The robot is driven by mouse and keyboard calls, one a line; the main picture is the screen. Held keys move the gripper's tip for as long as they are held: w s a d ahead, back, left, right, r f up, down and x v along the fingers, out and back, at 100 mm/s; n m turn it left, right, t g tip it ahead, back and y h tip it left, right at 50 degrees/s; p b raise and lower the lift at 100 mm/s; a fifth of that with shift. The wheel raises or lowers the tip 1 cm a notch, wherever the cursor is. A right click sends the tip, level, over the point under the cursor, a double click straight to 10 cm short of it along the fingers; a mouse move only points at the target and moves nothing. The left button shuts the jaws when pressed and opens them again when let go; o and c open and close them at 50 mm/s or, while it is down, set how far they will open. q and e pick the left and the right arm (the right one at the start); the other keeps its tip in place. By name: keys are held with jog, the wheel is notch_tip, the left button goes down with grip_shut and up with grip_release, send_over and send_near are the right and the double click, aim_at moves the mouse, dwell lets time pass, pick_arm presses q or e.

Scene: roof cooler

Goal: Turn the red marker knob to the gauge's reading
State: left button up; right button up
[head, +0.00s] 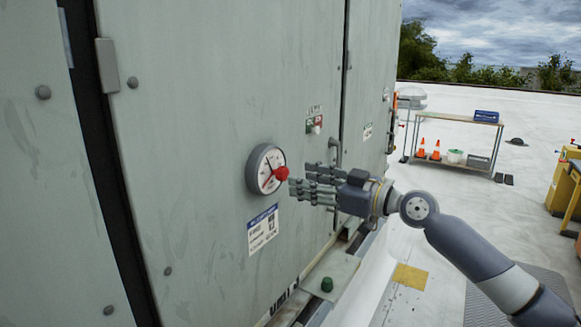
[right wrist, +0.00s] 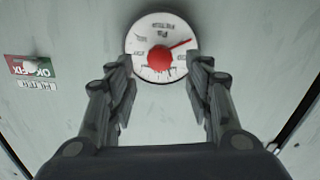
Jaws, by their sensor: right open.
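The gauge (head: 262,168) is a round white dial in a grey rim on the cooler's grey-green panel. The red marker knob (head: 281,173) sticks out at its centre. In the right wrist view the dial (right wrist: 150,32) shows printed marks, and a red pointer runs from the knob (right wrist: 160,58) toward the upper right. The dial's figures are too small to read. My right gripper (head: 296,187) is open in front of the gauge. In the right wrist view its fingers (right wrist: 166,88) stand on both sides of the knob, apart from it. My left gripper is out of view.
A blue and white label (head: 263,230) is below the gauge. A green knob (head: 327,285) sits on the lower ledge.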

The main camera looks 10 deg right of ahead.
aim_at(286, 174)
jog(key=p+x, duration=0.1)
jog(key=x, duration=0.3)
jog(key=shift+r, duration=0.15)
jog(key=shift+w+a, duration=0.25)
jog(key=shift+w, duration=0.05)
jog(key=c, duration=1.1)
